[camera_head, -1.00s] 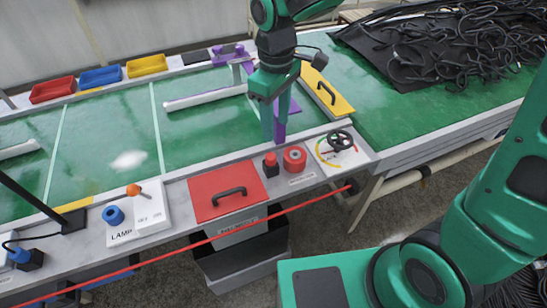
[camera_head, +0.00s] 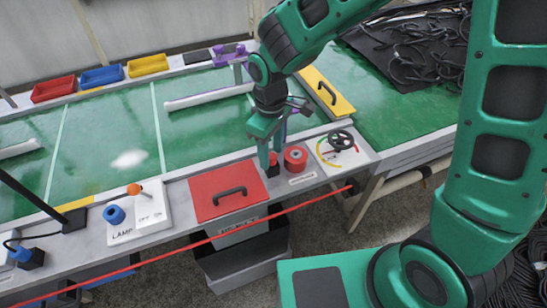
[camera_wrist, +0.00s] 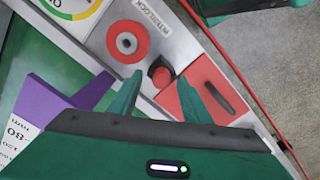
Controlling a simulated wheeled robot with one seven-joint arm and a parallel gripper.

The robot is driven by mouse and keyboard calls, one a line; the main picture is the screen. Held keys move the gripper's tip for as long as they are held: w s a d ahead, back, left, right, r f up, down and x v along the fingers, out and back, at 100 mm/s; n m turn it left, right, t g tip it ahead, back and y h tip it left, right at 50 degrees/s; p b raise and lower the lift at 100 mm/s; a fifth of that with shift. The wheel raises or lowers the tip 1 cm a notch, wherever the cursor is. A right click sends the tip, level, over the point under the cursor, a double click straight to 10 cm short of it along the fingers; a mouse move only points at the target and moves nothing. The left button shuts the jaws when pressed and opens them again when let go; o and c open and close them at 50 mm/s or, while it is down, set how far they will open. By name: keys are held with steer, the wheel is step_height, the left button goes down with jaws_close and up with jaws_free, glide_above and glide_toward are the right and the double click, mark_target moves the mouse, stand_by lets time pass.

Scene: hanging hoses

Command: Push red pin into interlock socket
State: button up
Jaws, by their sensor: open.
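The red pin (camera_head: 273,160) stands in a small black block on the table's front ledge, partly hidden by my fingers. It also shows in the wrist view (camera_wrist: 160,76), between my two fingertips. My gripper (camera_head: 270,161) points down over the pin with its fingers open on either side of it. I cannot tell whether a finger touches the pin. The interlock socket (camera_head: 295,158) is a round red piece with a central hole, just right of the pin. In the wrist view the socket (camera_wrist: 125,41) is beside the INTERLOCK label, outside my fingers.
A red plate with a black handle (camera_head: 228,191) lies left of the pin. A black handwheel (camera_head: 341,140) on a dial plate stands right of the socket. A purple piece (camera_wrist: 50,103) is near my left finger in the wrist view. A red rope (camera_head: 200,243) runs along the front.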

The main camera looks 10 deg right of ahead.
steer(key=shift+f, duration=0.1)
steer(key=shift+c, duration=0.2)
jaws_close()
